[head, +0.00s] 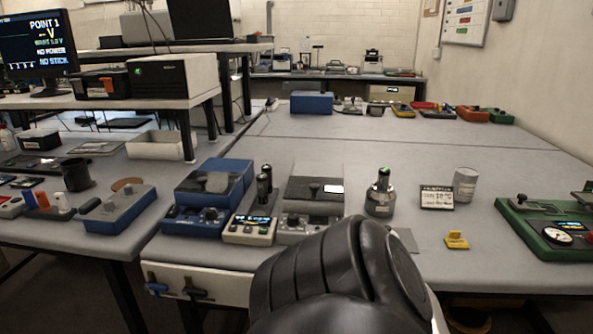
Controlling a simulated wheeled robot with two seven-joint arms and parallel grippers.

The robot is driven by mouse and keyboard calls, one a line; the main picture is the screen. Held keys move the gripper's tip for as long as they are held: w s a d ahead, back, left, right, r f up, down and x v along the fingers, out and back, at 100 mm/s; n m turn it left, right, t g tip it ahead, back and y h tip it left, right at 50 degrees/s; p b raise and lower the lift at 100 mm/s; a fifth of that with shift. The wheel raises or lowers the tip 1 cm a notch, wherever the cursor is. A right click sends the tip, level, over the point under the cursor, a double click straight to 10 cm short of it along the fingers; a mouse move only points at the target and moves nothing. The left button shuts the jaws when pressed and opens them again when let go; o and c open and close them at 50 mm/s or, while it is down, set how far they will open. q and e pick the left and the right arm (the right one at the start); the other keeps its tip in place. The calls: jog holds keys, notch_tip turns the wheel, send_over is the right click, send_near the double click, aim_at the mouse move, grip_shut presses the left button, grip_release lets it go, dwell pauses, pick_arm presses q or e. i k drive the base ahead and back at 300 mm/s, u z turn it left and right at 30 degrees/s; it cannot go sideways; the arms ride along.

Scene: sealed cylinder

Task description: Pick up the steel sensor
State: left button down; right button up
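A grey metallic cylinder (465,184) stands upright on the grey bench at the right, behind a small sign. It looks like the steel sensor, though I cannot read any marking on it. The sign (437,197) has a dark frame and a pale face with a temperature reading. A black part of my own arm fills the bottom middle and hides the bench's front edge there. Neither gripper's fingers show in the head view.
A dark round device with a green-lit top (380,192) stands left of the sign. A yellow block (456,240) lies in front. A green gauge box (546,228) is at the right. Blue boxes (213,187) and a joystick unit (256,215) stand left.

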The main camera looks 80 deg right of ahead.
aim_at(384, 173)
jog(key=k, duration=0.85)
jog(key=z, duration=0.7)
